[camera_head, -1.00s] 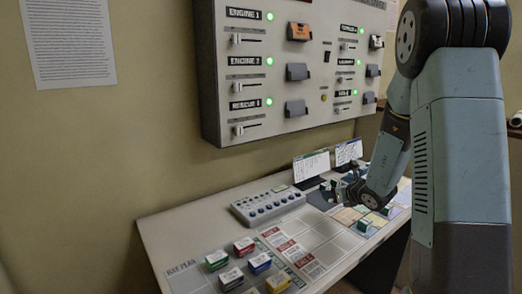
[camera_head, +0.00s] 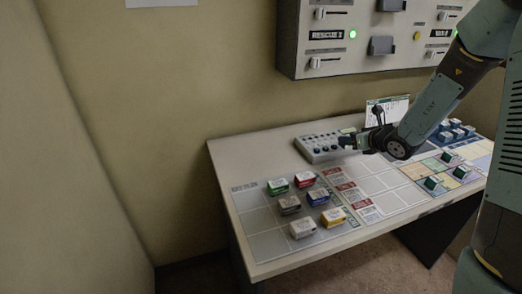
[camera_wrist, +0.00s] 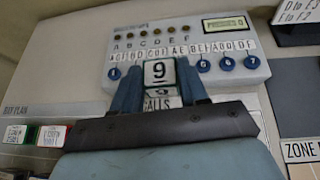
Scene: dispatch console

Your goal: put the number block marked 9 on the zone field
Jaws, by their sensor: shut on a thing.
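The number block marked 9 (camera_wrist: 158,72) is between the two blue fingers of my gripper (camera_wrist: 160,92), with its white numbered face showing in the wrist view. My gripper is shut on it. In the head view my gripper (camera_head: 352,142) is at the right end of the grey button box (camera_head: 322,148), and the block is too small to make out there. A label reading ZONE (camera_wrist: 300,151), cut off by the picture edge, lies at the lower right of the wrist view, below a dark panel (camera_wrist: 298,105). I cannot tell the zone field's full outline.
The button box carries blue round numbered buttons (camera_wrist: 204,66) and a small display (camera_wrist: 228,24). Coloured vehicle blocks (camera_head: 305,180) stand on the bay plan at the left. Dark green blocks (camera_head: 432,183) stand on the coloured map at the right. A card stand (camera_head: 388,110) is behind my arm.

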